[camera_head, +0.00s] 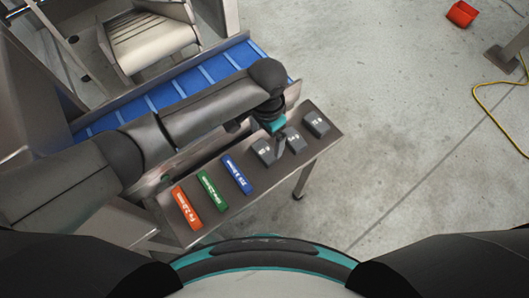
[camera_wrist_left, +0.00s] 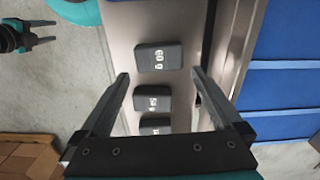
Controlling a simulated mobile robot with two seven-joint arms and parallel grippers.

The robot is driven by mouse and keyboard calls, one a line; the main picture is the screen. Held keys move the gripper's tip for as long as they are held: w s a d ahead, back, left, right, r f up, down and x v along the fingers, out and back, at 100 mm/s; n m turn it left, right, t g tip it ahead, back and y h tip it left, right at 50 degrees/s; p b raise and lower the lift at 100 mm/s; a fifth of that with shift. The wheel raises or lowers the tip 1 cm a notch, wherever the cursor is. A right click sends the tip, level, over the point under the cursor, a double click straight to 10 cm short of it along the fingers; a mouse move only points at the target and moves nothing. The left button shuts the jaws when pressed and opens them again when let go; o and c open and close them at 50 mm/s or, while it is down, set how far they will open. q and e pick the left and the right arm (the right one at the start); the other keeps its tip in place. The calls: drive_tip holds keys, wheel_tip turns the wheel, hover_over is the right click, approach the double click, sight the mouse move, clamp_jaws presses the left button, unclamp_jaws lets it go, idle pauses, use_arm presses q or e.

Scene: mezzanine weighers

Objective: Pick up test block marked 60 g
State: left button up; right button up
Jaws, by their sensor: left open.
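The test block marked 60 g (camera_wrist_left: 150,58) is a dark grey block lying on a metal shelf (camera_wrist_left: 120,22). In the head view it is the leftmost of the grey blocks (camera_head: 263,152). My left gripper (camera_head: 279,148) is open and empty above the row of blocks. In the left wrist view its fingers (camera_wrist_left: 160,75) stand either side of the row, with the 60 g block just beyond the fingertips. Two similar grey blocks (camera_wrist_left: 152,97) (camera_wrist_left: 155,122) lie nearer the palm, one partly hidden by it. My right gripper (camera_wrist_left: 28,38) shows small at the upper left.
Red-orange (camera_head: 187,207), green (camera_head: 212,190) and blue (camera_head: 237,174) bars lie on the same shelf, left of the blocks. A blue belt conveyor (camera_head: 200,80) runs behind it.

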sight(264, 150)
use_arm(q)
drive_tip(key=f, duration=0.1)
drive_tip(key=f+b, duration=0.1)
drive_tip(key=f, duration=0.1)
drive_tip(key=f+b, duration=0.1)
drive_tip(key=f, duration=0.1)
drive_tip(key=shift+s+a+f, duration=0.2)
drive_tip(key=shift+s, duration=0.05)
drive_tip(key=shift+r, duration=0.1)
drive_tip(key=c, duration=1)
